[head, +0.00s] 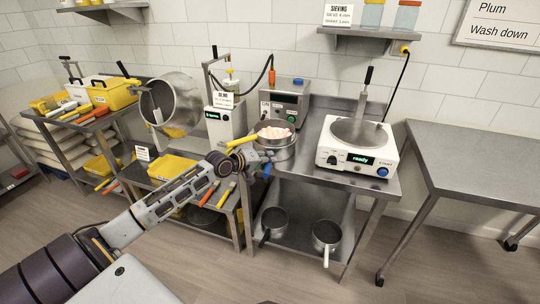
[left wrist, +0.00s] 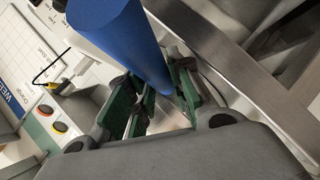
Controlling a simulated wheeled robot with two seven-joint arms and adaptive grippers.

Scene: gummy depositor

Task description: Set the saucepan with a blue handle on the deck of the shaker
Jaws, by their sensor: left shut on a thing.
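The saucepan with the blue handle (head: 281,156) is a steel pot at the left end of the steel bench, in the head view. Pale pink pieces (head: 274,132) show in the round vessel at its top, and a yellow handle (head: 241,142) sticks out left there. My left gripper (head: 262,164) is shut on the blue handle, which fills the left wrist view (left wrist: 125,35) between green finger pads. I cannot tell whether the pot touches the bench. The shaker (head: 357,148), a white machine reading "ready", stands to the right; its round steel deck (head: 352,131) looks empty. My right gripper is out of view.
An upright rod with a black handle (head: 368,77) rises behind the deck. A grey control box (head: 285,99) and a white unit (head: 225,122) stand behind the pot. Two saucepans (head: 274,221) (head: 326,234) sit on the lower shelf. The right table (head: 480,160) is bare.

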